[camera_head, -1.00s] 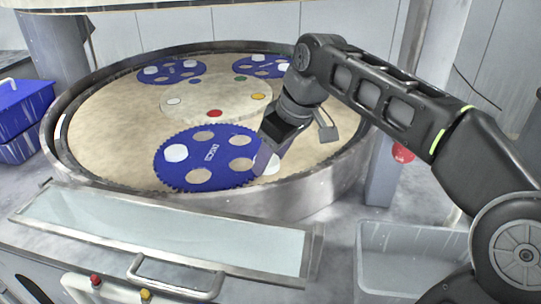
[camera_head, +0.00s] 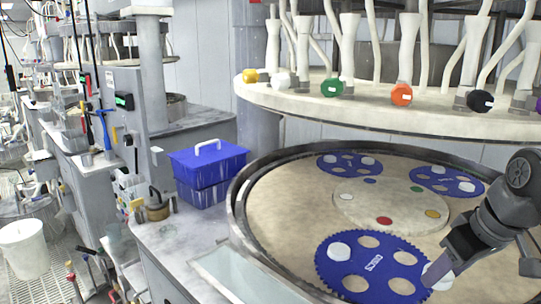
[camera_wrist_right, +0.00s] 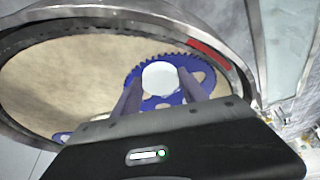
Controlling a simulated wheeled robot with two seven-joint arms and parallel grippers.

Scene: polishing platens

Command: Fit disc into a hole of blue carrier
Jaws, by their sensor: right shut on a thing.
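The nearest blue carrier (camera_head: 383,265) lies flat on the tan platen, toothed and with round holes. A white disc (camera_head: 339,251) sits in its left hole; its other visible holes look empty. My right gripper (camera_head: 447,268) is at the carrier's right edge, shut on another white disc (camera_head: 438,277). In the right wrist view this held disc (camera_wrist_right: 160,76) is between the two fingers (camera_wrist_right: 158,98), in front of the carrier (camera_wrist_right: 196,66). I cannot tell its height above the carrier. My left gripper is out of view.
Two more blue carriers (camera_head: 349,173) (camera_head: 447,189) with white discs lie farther back. A raised metal rim (camera_head: 240,205) surrounds the platen. Blue boxes (camera_head: 205,172) stand on the left counter. An upper plate with coloured knobs (camera_head: 350,108) hangs behind and above.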

